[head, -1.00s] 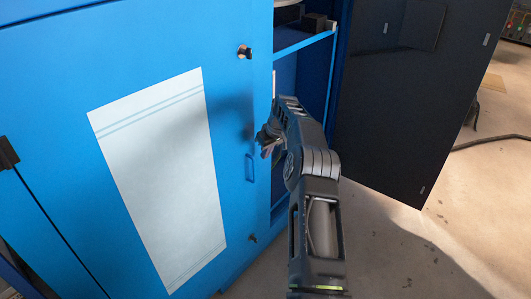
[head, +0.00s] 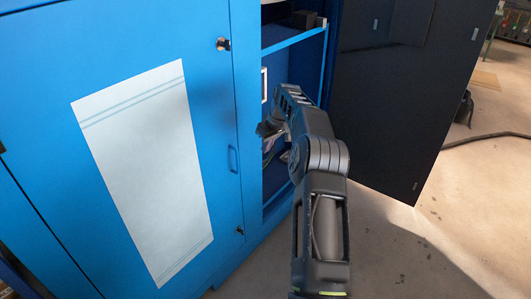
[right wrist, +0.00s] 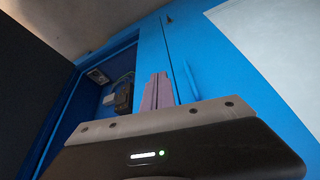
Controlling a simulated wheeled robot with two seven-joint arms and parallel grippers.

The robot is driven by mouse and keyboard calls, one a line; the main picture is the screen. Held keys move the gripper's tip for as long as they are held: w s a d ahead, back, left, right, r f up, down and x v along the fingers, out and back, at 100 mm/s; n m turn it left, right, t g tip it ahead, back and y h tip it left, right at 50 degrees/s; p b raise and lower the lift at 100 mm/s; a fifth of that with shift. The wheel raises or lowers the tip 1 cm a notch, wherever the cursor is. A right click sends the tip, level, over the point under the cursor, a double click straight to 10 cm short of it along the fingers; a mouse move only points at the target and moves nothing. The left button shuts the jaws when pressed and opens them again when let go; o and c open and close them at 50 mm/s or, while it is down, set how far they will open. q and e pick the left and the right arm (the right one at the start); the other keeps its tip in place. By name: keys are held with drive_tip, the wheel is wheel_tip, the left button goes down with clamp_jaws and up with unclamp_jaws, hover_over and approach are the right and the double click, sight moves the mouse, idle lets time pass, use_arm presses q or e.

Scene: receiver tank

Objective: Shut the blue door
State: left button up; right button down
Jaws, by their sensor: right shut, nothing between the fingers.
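The blue door (head: 150,120) fills the left of the head view, with a white panel on its front and a small blue handle (head: 233,160) near its right edge. It lies close to the blue cabinet frame strip (head: 250,120); I cannot tell whether a thin gap remains. The door and handle also show in the right wrist view (right wrist: 189,80). My right gripper (head: 268,130) is shut and empty, in front of the frame strip and opening, right of the handle. Its fingers (right wrist: 157,92) show in the wrist view, apart from the handle. My left gripper is not in view.
The cabinet opening (head: 290,70) right of the strip shows a shelf and dark items. A dark door (head: 400,100) stands open at the right. A cable (head: 490,137) lies on the floor, which is otherwise mostly clear at the lower right.

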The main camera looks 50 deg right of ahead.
drive_tip(key=v, duration=0.6)
drive_tip(key=shift+d+r, duration=0.2)
drive_tip(key=shift+r, duration=0.05)
